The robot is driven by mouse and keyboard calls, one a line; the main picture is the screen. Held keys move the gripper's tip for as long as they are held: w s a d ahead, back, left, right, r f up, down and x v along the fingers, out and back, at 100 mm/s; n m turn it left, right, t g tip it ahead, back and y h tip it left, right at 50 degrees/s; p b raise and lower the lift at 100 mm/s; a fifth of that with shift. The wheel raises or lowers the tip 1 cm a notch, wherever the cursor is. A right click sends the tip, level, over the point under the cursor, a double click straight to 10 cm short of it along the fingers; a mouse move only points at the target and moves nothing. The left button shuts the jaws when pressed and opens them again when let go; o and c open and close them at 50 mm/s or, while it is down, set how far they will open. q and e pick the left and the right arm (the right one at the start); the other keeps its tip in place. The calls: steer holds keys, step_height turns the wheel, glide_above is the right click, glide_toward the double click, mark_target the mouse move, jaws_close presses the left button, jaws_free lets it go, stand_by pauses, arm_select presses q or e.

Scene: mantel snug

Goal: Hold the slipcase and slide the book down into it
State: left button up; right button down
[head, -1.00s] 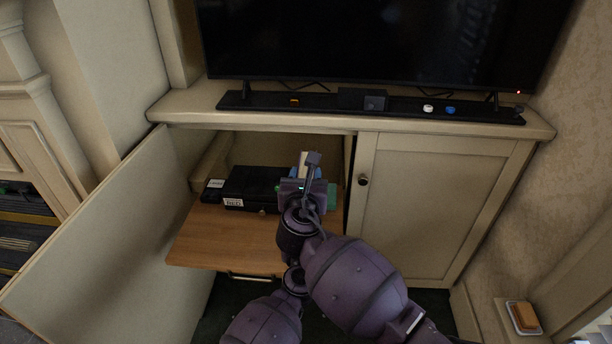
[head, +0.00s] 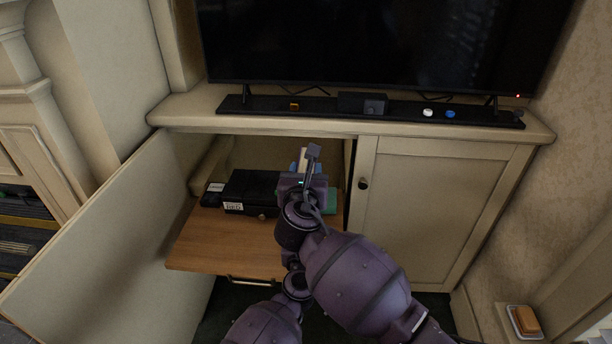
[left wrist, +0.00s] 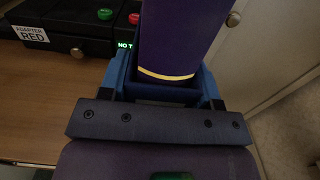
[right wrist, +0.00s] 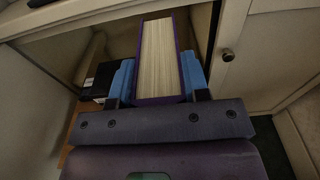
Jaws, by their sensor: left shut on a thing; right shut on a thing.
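The book (right wrist: 160,55) has a purple cover and cream page edges; in the right wrist view it stands between the blue fingers of my right gripper (right wrist: 157,85), which is shut on it. In the left wrist view a purple spine-like face (left wrist: 180,35) with a gold band rises from a dark blue piece, apparently the slipcase (left wrist: 160,91), between the fingers of my left gripper (left wrist: 163,88), shut on it. How deep the book sits in it I cannot tell. In the head view my right gripper (head: 303,168) hides most of both; my left gripper is hidden beneath.
A black box (head: 250,188) with buttons and a label sits on the wooden pull-out shelf (head: 225,245), left of my grippers. A green thing (head: 331,200) shows right of them. An open door (head: 110,235) stands at left, a closed door (head: 435,205) at right. The cabinet top (head: 190,108) is above.

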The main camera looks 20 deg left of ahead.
steer(key=shift+r, duration=0.85)
steer(key=shift+f, duration=2.1)
stand_by(1.2)
steer(key=c, duration=0.5)
jaws_free()
steer(key=shift+f, duration=0.1)
steer(key=shift+f, duration=0.1)
steer(key=shift+s, duration=0.15)
